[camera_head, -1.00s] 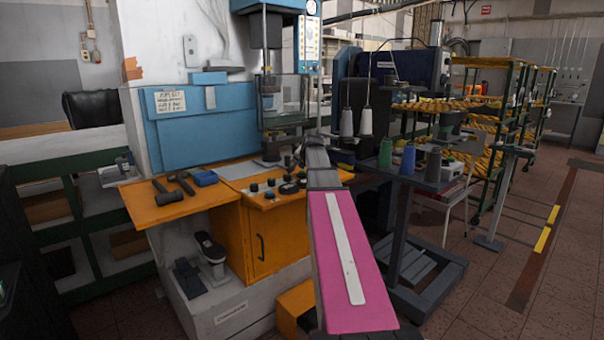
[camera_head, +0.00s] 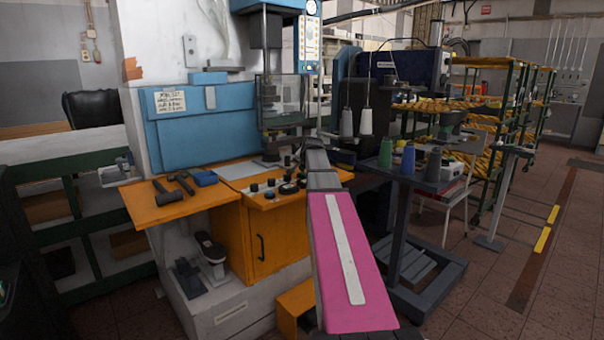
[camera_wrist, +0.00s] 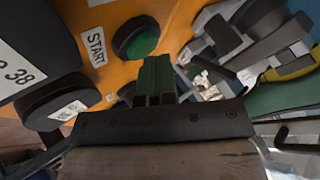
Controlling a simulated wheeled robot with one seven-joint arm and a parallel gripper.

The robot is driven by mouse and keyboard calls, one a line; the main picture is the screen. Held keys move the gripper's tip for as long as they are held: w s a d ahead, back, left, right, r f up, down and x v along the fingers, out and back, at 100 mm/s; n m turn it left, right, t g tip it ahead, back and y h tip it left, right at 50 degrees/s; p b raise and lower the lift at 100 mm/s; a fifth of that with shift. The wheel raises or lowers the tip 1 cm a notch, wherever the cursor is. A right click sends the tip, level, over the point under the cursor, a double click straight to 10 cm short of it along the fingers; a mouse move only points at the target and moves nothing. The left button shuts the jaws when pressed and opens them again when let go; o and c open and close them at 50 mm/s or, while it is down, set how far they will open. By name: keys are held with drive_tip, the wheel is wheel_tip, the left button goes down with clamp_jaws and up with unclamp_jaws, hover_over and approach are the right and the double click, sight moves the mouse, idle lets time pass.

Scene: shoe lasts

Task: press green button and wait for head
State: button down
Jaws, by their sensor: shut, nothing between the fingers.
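The green button (camera_wrist: 140,42) sits in a dark round collar on the orange panel, beside a white START label (camera_wrist: 95,46) in the wrist view. My gripper (camera_wrist: 156,64) is shut and empty, its tips just below and slightly right of the button in that picture. I cannot tell whether the tips touch it. In the head view my arm reaches over the orange control panel (camera_head: 262,201) of the blue press, and the green button cannot be made out there. The press head (camera_head: 264,30) hangs above the work area behind a clear guard (camera_head: 290,92).
Dark round knobs stand close by on the panel, one at the left in the wrist view (camera_wrist: 60,100). Hammers (camera_head: 175,187) lie on the orange shelf. A stand with thread cones (camera_head: 408,160) is close to the right of my arm.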

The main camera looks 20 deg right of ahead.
sight(303, 173)
drive_tip(key=shift+r, duration=0.9)
drive_tip(key=shift+r, duration=0.15)
drive_tip(key=shift+r, duration=2.4)
drive_tip(key=shift+s, duration=0.1)
